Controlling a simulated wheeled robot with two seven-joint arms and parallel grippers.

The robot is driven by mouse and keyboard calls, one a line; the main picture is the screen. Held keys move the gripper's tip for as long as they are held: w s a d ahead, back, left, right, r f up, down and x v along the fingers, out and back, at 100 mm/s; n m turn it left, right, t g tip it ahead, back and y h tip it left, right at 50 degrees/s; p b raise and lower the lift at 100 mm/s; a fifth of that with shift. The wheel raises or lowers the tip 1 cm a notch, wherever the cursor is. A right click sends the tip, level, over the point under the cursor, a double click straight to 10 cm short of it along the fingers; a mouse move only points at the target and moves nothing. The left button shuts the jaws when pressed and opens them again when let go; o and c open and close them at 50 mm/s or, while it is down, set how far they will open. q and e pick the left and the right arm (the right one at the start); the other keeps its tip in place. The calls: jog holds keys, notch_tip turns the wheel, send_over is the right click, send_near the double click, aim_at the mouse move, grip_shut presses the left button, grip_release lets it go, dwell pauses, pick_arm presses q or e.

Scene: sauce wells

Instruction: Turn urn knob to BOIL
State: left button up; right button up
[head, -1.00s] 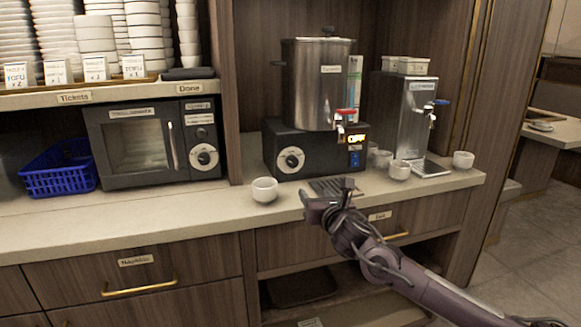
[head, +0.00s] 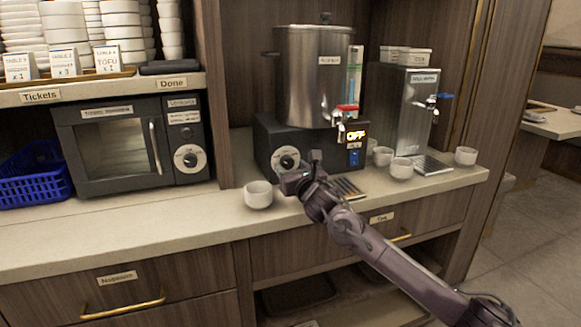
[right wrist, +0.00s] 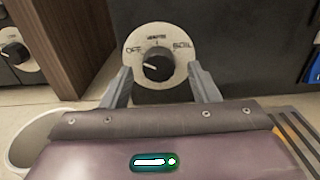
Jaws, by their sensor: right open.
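The steel urn (head: 318,80) stands on a black base on the counter. Its display (head: 355,134) reads OFF. The urn knob (head: 287,160) is on the base front; in the right wrist view the black knob (right wrist: 157,65) sits on a pale dial with OFF at left and BOIL at right. Its white mark points left, toward OFF. My right gripper (head: 300,173) is in front of the dial; in the wrist view its open fingers (right wrist: 161,88) lie left and right below the knob, apart from it. My left gripper is not in view.
A white cup (head: 258,195) stands left of my right gripper on the counter. Several cups, a drip tray (head: 349,187) and a steel water dispenser (head: 402,105) are at right. A microwave (head: 130,140) with its own knob is at left.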

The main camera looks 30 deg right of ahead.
jog(key=shift+w, duration=0.45)
jog(key=c, duration=1)
jog(key=shift+o, duration=0.2)
